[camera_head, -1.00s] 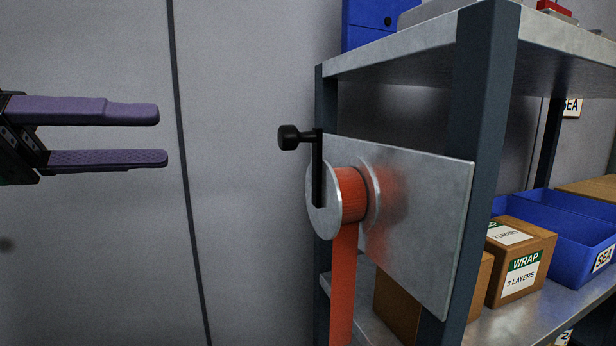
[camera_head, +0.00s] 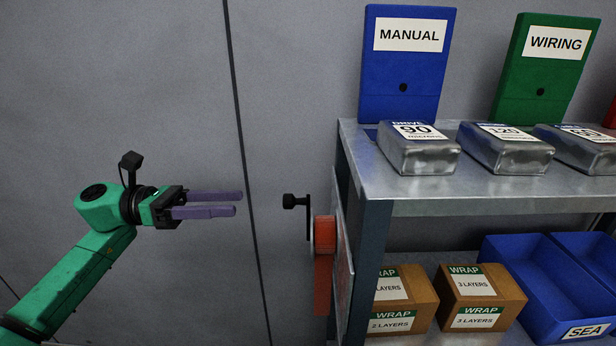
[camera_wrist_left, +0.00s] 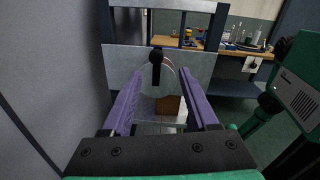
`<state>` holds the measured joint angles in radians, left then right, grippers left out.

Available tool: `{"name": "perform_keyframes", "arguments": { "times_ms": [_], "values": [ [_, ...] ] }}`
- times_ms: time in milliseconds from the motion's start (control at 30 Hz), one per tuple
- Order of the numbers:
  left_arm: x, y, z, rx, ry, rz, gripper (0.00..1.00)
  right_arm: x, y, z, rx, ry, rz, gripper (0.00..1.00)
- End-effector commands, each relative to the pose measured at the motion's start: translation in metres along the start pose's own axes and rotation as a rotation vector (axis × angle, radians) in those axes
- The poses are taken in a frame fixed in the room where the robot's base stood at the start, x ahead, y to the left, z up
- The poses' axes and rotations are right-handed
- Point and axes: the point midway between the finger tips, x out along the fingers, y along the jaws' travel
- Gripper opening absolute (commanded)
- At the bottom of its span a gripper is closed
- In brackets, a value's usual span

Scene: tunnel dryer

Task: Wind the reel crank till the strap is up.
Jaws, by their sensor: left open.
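The black crank knob (camera_head: 291,201) sticks out to the left from the top of a black crank arm (camera_head: 308,217) on the reel's face. The orange strap (camera_head: 323,285) hangs down from the reel (camera_head: 325,233), its lower end cut off or hidden. My left gripper (camera_head: 240,203) is open and empty, left of the knob at about its height, with a gap between. In the left wrist view the knob (camera_wrist_left: 156,57) shows between and beyond the open fingers, in front of the reel disc. My right gripper is not in view.
The reel is mounted on a metal plate (camera_wrist_left: 119,62) at the side of a metal shelf unit (camera_head: 371,240). Its top holds a blue manual box (camera_head: 412,75), a green wiring box (camera_head: 545,75) and metal blocks. Wrap cartons and blue bins stand below. Space left of the reel is clear.

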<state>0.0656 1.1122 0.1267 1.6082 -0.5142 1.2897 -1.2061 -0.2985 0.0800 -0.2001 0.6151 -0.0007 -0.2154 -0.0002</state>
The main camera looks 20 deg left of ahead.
Motion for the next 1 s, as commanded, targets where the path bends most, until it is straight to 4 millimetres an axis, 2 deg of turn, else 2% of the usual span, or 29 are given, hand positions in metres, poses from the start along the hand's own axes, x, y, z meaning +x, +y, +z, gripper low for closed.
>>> {"name": "perform_keyframes", "arguments": {
  "times_ms": [167,400,500,600,700,900,933,1000],
  "values": [
    [0.033,-0.002,0.004,0.007,0.000,-0.005,0.60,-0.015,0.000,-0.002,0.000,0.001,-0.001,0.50],
    [0.099,-0.002,0.006,0.009,-0.002,-0.004,0.60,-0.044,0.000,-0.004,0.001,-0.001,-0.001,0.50],
    [0.121,-0.002,0.005,0.010,-0.001,-0.004,0.60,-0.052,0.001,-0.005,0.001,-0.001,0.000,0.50],
    [0.135,-0.001,0.002,0.009,0.000,-0.002,0.60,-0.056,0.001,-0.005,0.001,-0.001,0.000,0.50],
    [0.141,-0.001,0.000,0.010,0.001,-0.001,0.60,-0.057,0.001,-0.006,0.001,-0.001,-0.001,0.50],
    [0.142,0.000,-0.002,0.011,0.002,-0.001,0.60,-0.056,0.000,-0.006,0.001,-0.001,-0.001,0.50],
    [0.142,-0.001,-0.002,0.011,0.002,-0.001,0.56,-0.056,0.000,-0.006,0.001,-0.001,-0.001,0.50],
    [0.142,-0.001,-0.002,0.011,0.002,-0.001,0.29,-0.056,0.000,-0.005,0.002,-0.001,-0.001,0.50]
  ]
}}
